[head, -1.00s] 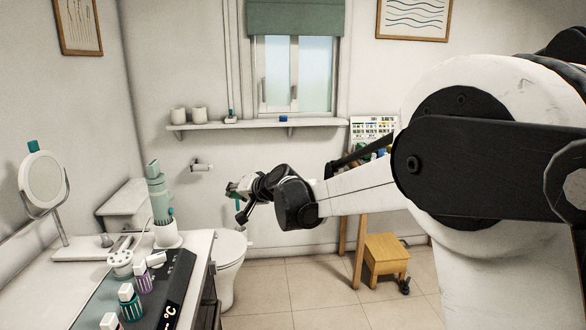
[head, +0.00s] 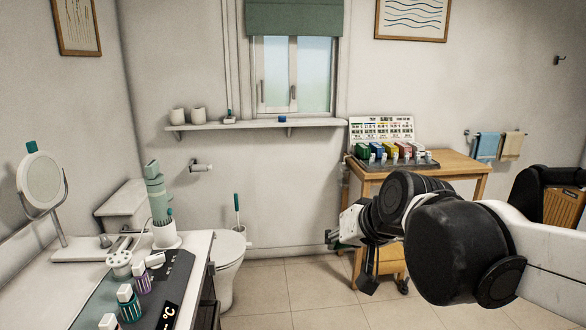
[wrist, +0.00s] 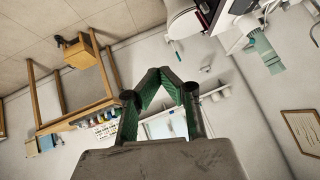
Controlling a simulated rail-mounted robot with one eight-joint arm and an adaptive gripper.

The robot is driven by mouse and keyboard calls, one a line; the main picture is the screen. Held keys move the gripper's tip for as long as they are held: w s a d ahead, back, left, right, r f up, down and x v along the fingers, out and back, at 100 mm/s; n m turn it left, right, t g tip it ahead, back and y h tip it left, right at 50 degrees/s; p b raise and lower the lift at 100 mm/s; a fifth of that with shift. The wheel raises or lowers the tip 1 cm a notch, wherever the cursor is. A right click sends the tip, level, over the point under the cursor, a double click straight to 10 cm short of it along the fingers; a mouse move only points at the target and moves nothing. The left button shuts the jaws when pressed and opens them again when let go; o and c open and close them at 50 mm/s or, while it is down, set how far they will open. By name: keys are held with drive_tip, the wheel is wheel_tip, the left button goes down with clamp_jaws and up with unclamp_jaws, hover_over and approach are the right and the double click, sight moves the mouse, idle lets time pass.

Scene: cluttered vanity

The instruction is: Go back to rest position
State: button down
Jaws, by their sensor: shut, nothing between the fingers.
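My gripper (head: 345,242) is in the head view right of centre, in front of the wooden table, with my arm reaching in from the right edge. In the wrist view its two green-padded fingers (wrist: 163,76) meet at the tips, with nothing between them. The fingers are small and partly hidden by my wrist in the head view. It touches no object that I can see.
The vanity counter (head: 198,246) with bottles and a round mirror (head: 42,180) is at left. A wall shelf (head: 250,126) runs below the window. Floor between is clear.

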drive_tip(key=s+d+f+h, duration=0.1)
drive_tip(key=s+d+f, duration=0.1)
drive_tip(key=s, duration=0.3)
drive_tip(key=s+d+f+h, duration=0.1)
drive_tip(key=s+d+f, duration=0.2)
drive_tip(key=s+d, duration=0.2)
drive_tip(key=s+d+f+g+h, duration=0.1)
drive_tip(key=s+d+f, duration=0.2)
drive_tip(key=s, duration=0.3)
drive_tip(key=shift+s+d+h, duration=0.3)
drive_tip(key=shift+d+h, duration=0.1)
drive_tip(key=shift+d, duration=0.2)
idle(0.5)
